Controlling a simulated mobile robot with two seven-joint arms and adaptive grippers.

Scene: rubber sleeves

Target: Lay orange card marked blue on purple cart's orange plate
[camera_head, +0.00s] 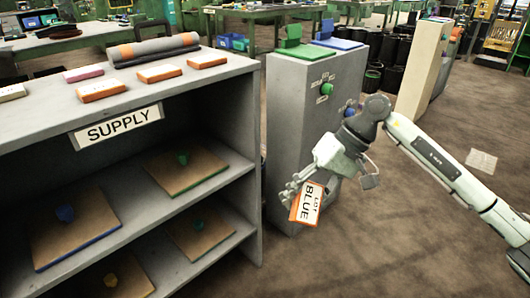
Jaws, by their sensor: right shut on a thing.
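The orange card (309,204) has a white face lettered "LOT BLUE". It hangs tilted at the fingers of my right gripper (298,191), which is shut on it in the air. The card is in front of a grey cabinet and to the right of the supply shelf. My right arm comes in from the right edge. My left gripper is not in view. I see no purple cart or orange plate in this view.
A grey shelf (235,64) labelled "SUPPLY" fills the left, with several orange-edged cards on top and boards with coloured knobs inside. The grey cabinet (293,120) has green and blue tops and knobs. Brown floor (400,250) lies open at the lower right.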

